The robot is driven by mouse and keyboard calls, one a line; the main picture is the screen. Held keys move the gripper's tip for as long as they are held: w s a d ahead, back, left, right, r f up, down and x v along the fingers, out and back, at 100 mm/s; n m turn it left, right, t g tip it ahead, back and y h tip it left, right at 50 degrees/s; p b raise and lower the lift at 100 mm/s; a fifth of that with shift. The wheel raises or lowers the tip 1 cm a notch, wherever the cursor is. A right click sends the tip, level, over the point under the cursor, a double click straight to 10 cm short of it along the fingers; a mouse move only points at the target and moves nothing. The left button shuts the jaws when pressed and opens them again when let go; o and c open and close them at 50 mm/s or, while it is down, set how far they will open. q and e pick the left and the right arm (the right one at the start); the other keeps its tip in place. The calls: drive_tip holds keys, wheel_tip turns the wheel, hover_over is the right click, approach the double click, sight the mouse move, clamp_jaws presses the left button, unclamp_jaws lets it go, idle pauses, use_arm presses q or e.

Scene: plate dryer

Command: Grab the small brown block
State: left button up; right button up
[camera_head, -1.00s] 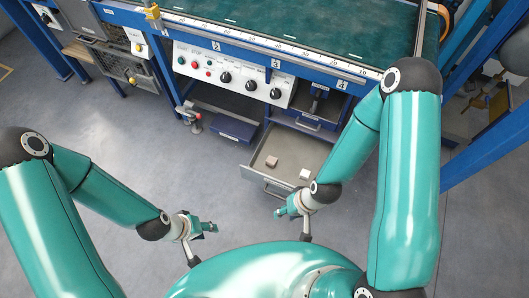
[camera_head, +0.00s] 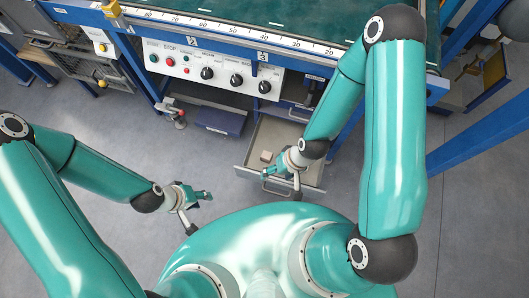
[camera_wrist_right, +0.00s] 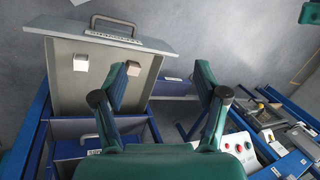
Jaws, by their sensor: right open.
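The small brown block (camera_head: 266,155) lies in the pulled-out drawer (camera_head: 240,172) in the head view, just beyond my right gripper (camera_head: 282,180). In the right wrist view two small blocks sit in the drawer. The paler block (camera_wrist_right: 81,62) is farther left and is hidden in the head view. My right gripper (camera_wrist_right: 163,76) is open and empty, its left finger close beside the nearer block in the picture. My left gripper (camera_head: 198,212) is spread open and empty over the floor, left of the drawer.
The drawer's front panel with its handle (camera_wrist_right: 115,22) stands toward me. A blue workbench with a control panel (camera_head: 212,72) and a green belt (camera_head: 290,18) rises behind the drawer. A blue box (camera_head: 219,122) sits left of it.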

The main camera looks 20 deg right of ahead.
drive_tip(key=w+f+b, duration=0.3)
drive_tip(key=f+b, duration=0.1)
drive_tip(key=w+f+m+b, duration=0.1)
drive_tip(key=w+f+b, duration=0.2)
drive_tip(key=f+b, duration=0.1)
drive_tip(key=w+f+m+b, duration=0.1)
drive_tip(key=w+f+b, duration=0.2)
drive_tip(key=b, duration=0.3)
drive_tip(key=shift+w+a+f+g+h, duration=0.15)
drive_tip(key=shift+w+a+f+g, duration=0.05)
drive_tip(key=shift+f, duration=0.15)
drive_tip(key=shift+w+a+f+g+h, duration=0.15)
drive_tip(key=shift+f+g, duration=0.05)
drive_tip(key=shift+f, duration=0.15)
drive_tip(key=m+h+b, duration=0.3)
drive_tip(key=m+b, duration=0.1)
drive_tip(key=b, duration=0.6)
hover_over(266, 154)
wheel_tip(266, 154, down, 4)
drive_tip(key=f+b, duration=0.1)
drive_tip(key=f, duration=0.2)
drive_tip(key=f+b, duration=0.1)
drive_tip(key=f, duration=0.6)
drive_tip(key=shift+s+d+f+b, duration=0.1)
drive_tip(key=shift+s+f+b, duration=0.2)
drive_tip(key=shift+b, duration=0.1)
drive_tip(key=shift+w+f+b, duration=0.2)
drive_tip(key=shift+f+b, duration=0.55)
drive_tip(key=shift+f, duration=1.9)
drive_tip(key=c, duration=1.3)
